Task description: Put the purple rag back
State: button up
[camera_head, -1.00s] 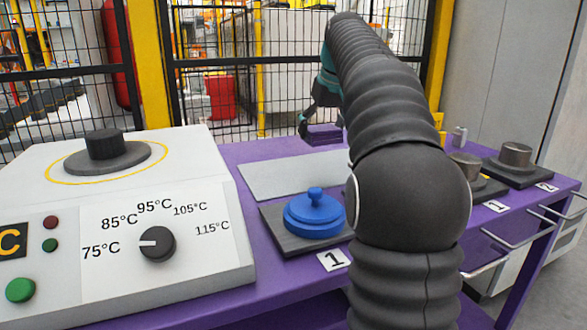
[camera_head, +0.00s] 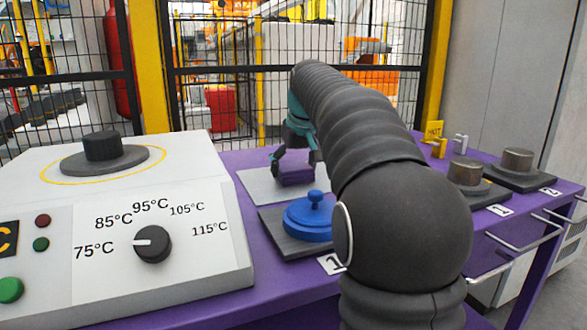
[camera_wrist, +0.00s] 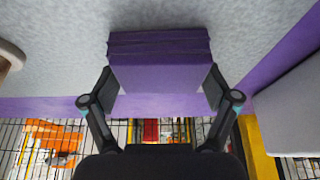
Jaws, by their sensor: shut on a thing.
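The purple rag (camera_head: 296,180) is a folded block. It is held between the fingers of my gripper (camera_head: 297,166), over the pale grey plate (camera_head: 258,187) on the purple table. In the wrist view the folded rag (camera_wrist: 160,72) sits between the two fingertips of my gripper (camera_wrist: 160,84), with its layered edge facing the grey surface. I cannot tell whether the rag touches the plate.
A blue lidded piece (camera_head: 308,216) on a dark base stands just in front of the plate. A white heater box (camera_head: 190,215) with a dial is at left. Metal cylinders (camera_head: 517,160) on dark bases and a yellow HOT sign (camera_head: 433,131) are at right. A mesh fence stands behind.

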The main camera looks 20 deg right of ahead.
jog(key=o, duration=0.8)
jog(key=shift+f, duration=0.1)
jog(key=shift+r, duration=0.35)
jog(key=p+v, duration=0.2)
jog(key=v, duration=0.9)
jog(key=shift+s+r, duration=0.15)
jog(key=shift+r, duration=0.15)
